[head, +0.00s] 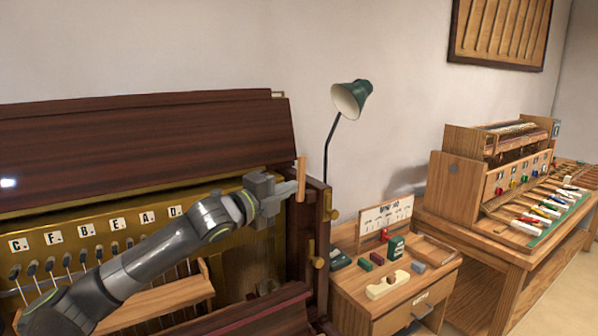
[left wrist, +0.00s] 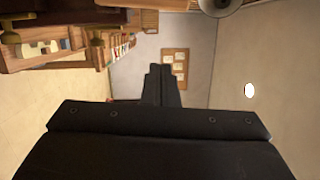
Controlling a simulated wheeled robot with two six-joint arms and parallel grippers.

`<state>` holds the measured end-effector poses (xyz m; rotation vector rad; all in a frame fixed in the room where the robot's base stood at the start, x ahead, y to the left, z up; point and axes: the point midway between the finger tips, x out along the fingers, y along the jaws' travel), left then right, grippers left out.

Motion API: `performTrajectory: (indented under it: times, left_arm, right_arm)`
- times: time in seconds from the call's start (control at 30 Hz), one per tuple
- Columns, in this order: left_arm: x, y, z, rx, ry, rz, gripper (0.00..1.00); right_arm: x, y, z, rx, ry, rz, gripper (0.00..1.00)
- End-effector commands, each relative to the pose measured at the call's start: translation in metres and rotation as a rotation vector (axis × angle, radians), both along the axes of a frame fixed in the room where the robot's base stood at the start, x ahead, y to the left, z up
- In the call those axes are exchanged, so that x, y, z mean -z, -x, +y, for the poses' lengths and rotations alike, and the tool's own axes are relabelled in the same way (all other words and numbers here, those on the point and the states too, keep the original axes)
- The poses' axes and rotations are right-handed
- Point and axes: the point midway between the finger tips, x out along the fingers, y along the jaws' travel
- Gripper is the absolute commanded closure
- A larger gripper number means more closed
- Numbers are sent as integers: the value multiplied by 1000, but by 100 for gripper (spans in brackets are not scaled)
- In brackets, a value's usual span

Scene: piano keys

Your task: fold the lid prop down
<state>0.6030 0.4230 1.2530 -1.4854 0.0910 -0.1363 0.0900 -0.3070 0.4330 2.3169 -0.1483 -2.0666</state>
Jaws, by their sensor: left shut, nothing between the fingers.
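The lid prop (head: 302,170) looks like a short, light wooden stick, standing upright at the right end of the piano in the head view. The dark wooden lid (head: 150,140) is raised and leans back behind it. My left gripper (head: 291,188) reaches across from the left, with its fingertips right beside the prop's left side. I cannot tell whether they touch it. The left wrist view shows the two dark fingers (left wrist: 161,84) pressed together with nothing between them. The prop cannot be made out in that view. My right gripper is not in view.
The piano's right side post (head: 318,240) has brass knobs. A green lamp (head: 350,98) stands behind it. To the right, a small cabinet (head: 385,310) carries blocks, and a workbench (head: 490,250) holds a key model.

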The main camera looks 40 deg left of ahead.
Motion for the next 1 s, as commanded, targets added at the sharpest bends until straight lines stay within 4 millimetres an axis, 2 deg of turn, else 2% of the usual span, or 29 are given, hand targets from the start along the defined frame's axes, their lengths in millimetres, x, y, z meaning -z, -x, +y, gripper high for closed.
performTrajectory:
  times: [0.57, 0.7, 1.0]
  left_arm:
    - [-4, -72, -13, 3, 6, 2, 100]
    - [-5, -77, 11, -2, -1, 4, 100]
    - [-4, -84, 26, 1, 0, 3, 100]
  right_arm:
    - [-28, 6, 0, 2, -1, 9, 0]
    - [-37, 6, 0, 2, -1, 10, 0]
    - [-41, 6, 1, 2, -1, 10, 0]
